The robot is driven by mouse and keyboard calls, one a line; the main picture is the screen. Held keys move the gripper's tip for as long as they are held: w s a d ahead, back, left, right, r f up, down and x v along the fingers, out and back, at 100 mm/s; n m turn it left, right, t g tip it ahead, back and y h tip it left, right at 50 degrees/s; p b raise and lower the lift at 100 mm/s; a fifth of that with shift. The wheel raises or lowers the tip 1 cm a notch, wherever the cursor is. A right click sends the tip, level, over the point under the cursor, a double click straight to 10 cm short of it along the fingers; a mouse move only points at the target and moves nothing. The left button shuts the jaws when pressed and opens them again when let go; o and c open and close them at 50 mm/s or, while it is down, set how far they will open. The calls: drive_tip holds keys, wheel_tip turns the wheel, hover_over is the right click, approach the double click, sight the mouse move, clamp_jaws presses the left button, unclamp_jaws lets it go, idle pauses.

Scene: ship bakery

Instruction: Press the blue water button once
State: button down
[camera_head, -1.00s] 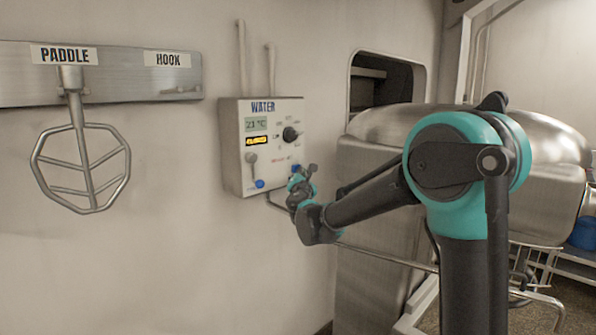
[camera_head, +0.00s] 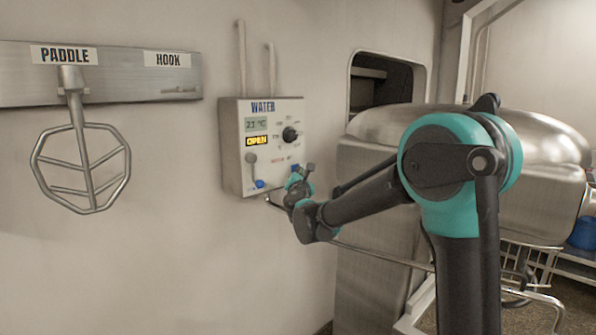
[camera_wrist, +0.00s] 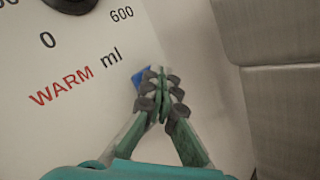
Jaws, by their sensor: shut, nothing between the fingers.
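The water control box (camera_head: 232,150) hangs on the wall with a temperature display and a lit yellow sign (camera_head: 257,141) reading OPEN. The blue button (camera_wrist: 139,76) shows at the panel's lower right in the wrist view, partly hidden by my fingertips. In the head view a bit of blue (camera_head: 294,167) shows there behind the gripper. My gripper (camera_wrist: 160,80) is shut and empty, its tips over or against the button; I cannot tell whether they press it. It also shows in the head view (camera_head: 303,172), at the box's lower right corner.
A black dial (camera_head: 291,134) sits above my gripper on the panel. A grey lever (camera_head: 251,158) and another blue part (camera_head: 260,184) are at its lower left. A paddle (camera_head: 82,165) hangs left. A steel machine (camera_head: 375,215) stands close on the right.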

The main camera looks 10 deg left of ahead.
idle(0.3)
drive_tip(key=shift+s+d, duration=0.55)
drive_tip(key=shift+d, duration=0.2)
drive_tip(key=s+d, duration=0.1)
drive_tip(key=d, duration=0.1)
drive_tip(key=s+d, duration=0.2)
idle(0.4)
idle(0.5)
